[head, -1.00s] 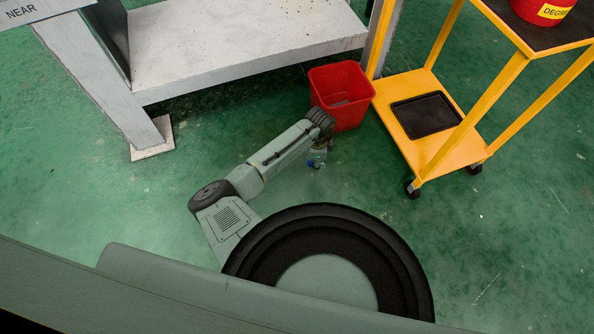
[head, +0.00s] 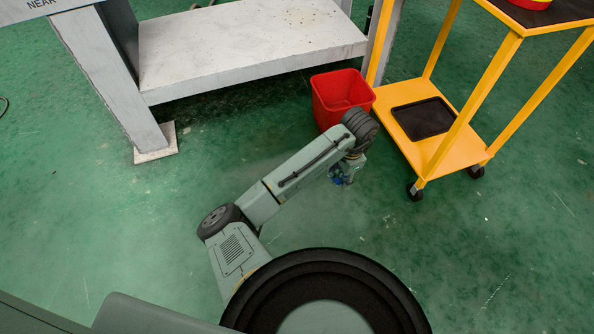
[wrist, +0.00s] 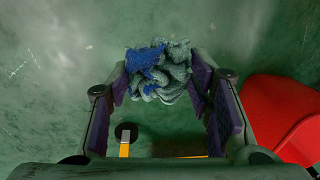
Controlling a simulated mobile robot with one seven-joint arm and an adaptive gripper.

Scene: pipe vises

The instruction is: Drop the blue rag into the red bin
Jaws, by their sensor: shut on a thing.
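My gripper (head: 350,170) hangs above the green floor, in front of and slightly right of the red bin (head: 325,107) in the head view. It is shut on the blue rag (head: 337,179), a small bunched bit below the fingers. In the wrist view the rag (wrist: 145,58) is a crumpled bundle, part bright blue and part grey-green, between the two purple-padded fingers (wrist: 165,82). The red bin (wrist: 275,110) shows at the right edge of the wrist view, beside the gripper and not under it. My wrist hides part of the bin's front in the head view.
A yellow cart (head: 440,150) with a black tray (head: 424,118) stands right of the bin. A grey bench with a low shelf (head: 240,50) and a leg (head: 115,90) is behind and left. The floor (head: 480,240) in front is clear.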

